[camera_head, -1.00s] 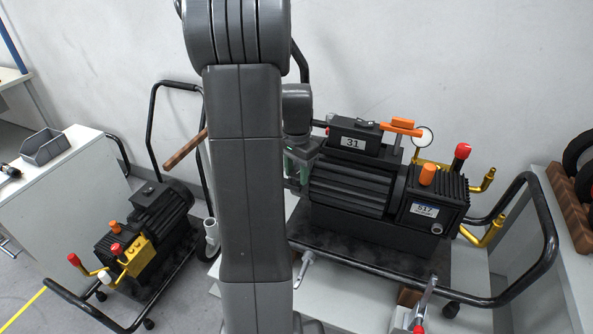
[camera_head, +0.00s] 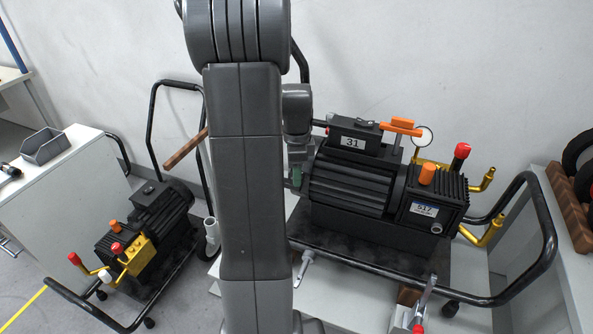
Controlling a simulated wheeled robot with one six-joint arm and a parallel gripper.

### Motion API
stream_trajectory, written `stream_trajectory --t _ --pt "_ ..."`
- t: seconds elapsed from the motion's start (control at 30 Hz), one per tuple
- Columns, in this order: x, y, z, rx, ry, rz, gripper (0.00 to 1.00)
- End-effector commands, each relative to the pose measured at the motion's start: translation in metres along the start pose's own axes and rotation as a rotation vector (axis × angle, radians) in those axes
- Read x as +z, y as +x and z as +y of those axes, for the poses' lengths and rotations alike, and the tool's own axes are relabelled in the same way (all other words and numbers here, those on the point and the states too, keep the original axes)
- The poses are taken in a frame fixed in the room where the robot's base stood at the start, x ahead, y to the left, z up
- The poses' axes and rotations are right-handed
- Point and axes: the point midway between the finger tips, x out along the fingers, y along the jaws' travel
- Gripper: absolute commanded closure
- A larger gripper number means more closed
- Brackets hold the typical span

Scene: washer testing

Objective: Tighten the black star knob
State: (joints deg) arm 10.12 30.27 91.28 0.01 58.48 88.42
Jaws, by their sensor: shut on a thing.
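The black pump (camera_head: 350,185) with the label 517 stands on a dark wheeled cart, a box marked 31 on top. My gripper (camera_head: 296,181) is at the left end of this pump, largely hidden behind my own arm. Only a narrow green part of it shows under the grey wrist. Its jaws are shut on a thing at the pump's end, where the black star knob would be. The knob itself cannot be made out, as my arm and gripper cover that spot.
An orange T-handle (camera_head: 401,126), a gauge (camera_head: 424,136) and brass pipes (camera_head: 484,233) stick up or out at the pump's right. The black cart rail (camera_head: 548,235) curves around it. A second pump (camera_head: 160,215) stands on a cart at left. A wall is close behind.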

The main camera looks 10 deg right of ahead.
Motion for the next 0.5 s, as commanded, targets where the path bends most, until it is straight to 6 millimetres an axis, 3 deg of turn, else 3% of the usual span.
stream_trajectory --t 0.5 --pt "-0.0004 -0.0010 -0.0008 -0.003 0.049 0.001 0.85"
